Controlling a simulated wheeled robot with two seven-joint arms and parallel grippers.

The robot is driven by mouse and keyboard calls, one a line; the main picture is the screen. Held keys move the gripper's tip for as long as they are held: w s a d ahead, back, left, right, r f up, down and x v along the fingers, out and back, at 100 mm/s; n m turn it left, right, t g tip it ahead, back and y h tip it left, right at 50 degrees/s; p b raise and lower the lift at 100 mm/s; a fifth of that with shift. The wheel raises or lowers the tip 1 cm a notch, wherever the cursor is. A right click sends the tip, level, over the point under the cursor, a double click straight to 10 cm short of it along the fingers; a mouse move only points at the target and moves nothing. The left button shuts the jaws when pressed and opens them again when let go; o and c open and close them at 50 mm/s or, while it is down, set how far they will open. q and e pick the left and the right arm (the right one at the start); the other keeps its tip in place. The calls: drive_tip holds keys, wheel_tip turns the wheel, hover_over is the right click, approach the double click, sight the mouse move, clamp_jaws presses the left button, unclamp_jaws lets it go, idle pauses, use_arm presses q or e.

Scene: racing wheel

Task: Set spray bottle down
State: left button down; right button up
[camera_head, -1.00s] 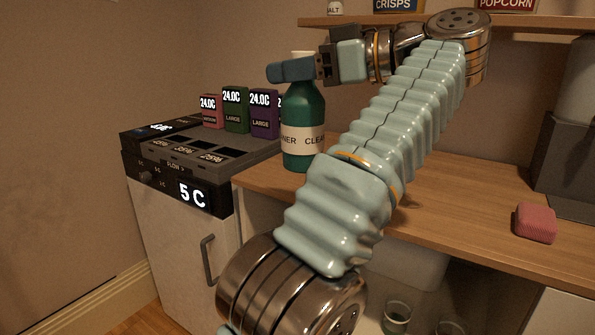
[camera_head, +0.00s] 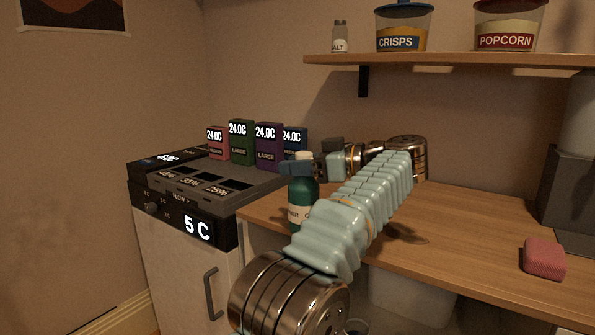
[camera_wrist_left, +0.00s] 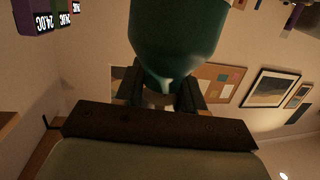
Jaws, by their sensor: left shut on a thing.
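The spray bottle (camera_head: 302,192) has a teal body, a pale label, a dark blue spray head and a white top. In the head view it is upright over the counter's left front part. My left gripper (camera_head: 318,166) is shut on it near the spray head. My forearm hides the lower right of the bottle, and I cannot tell whether its base touches the counter. In the left wrist view the teal bottle (camera_wrist_left: 178,40) fills the top middle, between the dark fingers (camera_wrist_left: 160,92). My right gripper is not in view.
The wooden counter (camera_head: 460,235) has clear room to the right, up to a pink sponge (camera_head: 543,258). A dark machine (camera_head: 190,190) with several coloured boxes stands at left. A shelf (camera_head: 450,60) above holds a salt shaker and tubs of crisps and popcorn.

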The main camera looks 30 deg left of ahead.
use_arm(q)
drive_tip(key=shift+f, duration=0.45)
drive_tip(key=c, duration=0.7)
unclamp_jaws()
